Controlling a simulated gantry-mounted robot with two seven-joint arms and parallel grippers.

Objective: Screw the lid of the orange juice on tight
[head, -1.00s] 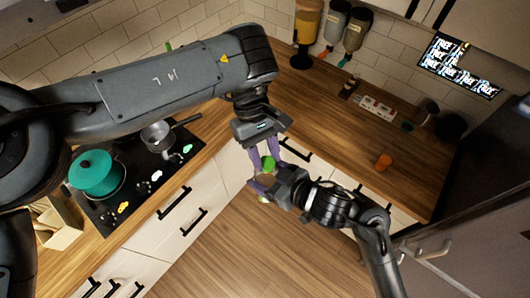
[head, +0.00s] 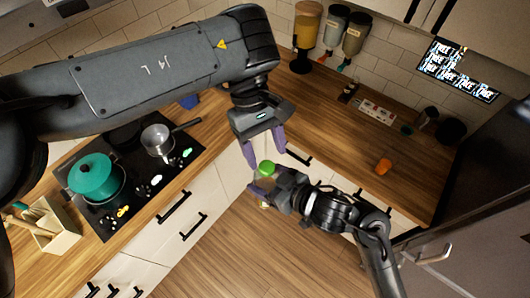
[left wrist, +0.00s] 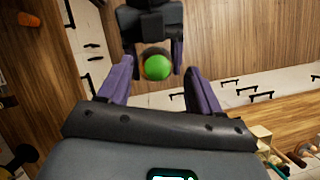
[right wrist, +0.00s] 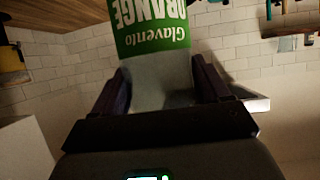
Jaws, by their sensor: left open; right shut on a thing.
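The orange juice bottle (right wrist: 158,80) is between the fingers of my right gripper (right wrist: 160,85), which is shut on it. Its green label, reading Glavento ORANGE, fills the top of the right wrist view. The green lid (head: 266,168) sits at the top of the bottle; I cannot tell how tight it is. It shows as a round green disc in the left wrist view (left wrist: 157,67). My left gripper (head: 265,153) is open and empty just above the lid, with its purple fingers spread to either side. Most of the bottle is hidden in the head view.
Both grippers are over open floor (head: 240,235), in front of the drawers. The stove at left holds a teal pot (head: 95,175) and a small saucepan (head: 158,140). An orange item (head: 383,166) stands on the right counter. Dispensers (head: 307,30) hang on the back wall.

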